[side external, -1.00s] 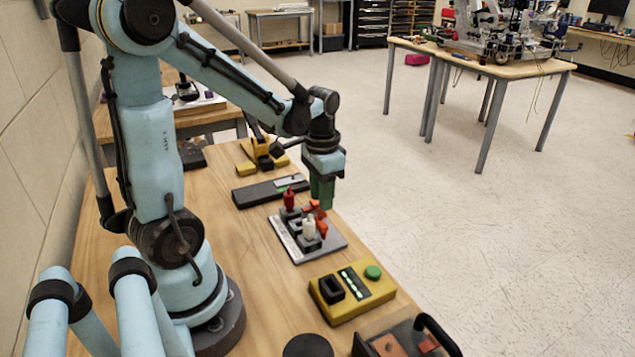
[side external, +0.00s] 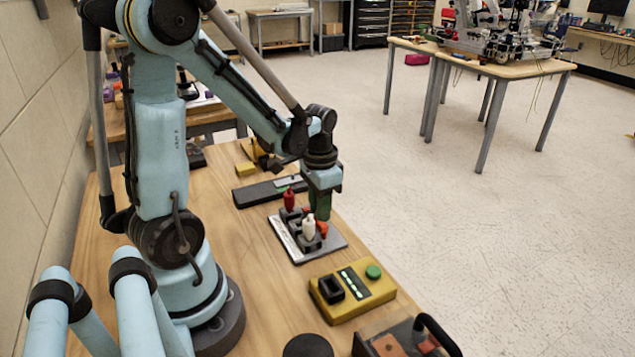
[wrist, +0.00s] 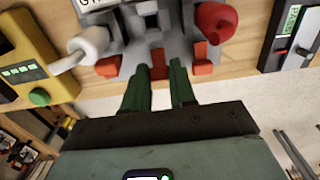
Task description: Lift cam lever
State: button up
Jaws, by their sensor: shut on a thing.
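A grey base plate (side external: 334,243) carries a small fixture with a red knob (side external: 289,200) and a white knob (side external: 308,228). In the wrist view the white knob (wrist: 92,41) is at left and the red knob (wrist: 215,22) at right. An orange-red tab, which looks like the cam lever (wrist: 158,58), stands between my gripper's green fingertips (wrist: 159,68). My gripper (side external: 322,214) points down at the fixture's right side and is shut on this lever. Other orange tabs lie left (wrist: 108,66) and right (wrist: 203,66) of it. The fingers hide part of the lever.
A yellow box with a green button (side external: 352,290) sits in front of the fixture. A dark flat device (side external: 258,193) lies behind it. A yellow-and-black item (side external: 255,160) stands farther back. The table's right edge is close beside the plate, with open floor beyond.

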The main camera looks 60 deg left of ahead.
jog(key=shift+s+r, duration=0.15)
jog(key=shift+s, duration=0.15)
jog(key=shift+s, duration=0.35)
jog(key=shift+s+r, duration=0.1)
jog(key=shift+s, duration=0.05)
dwell(0.5)
jog(key=o, duration=0.5)
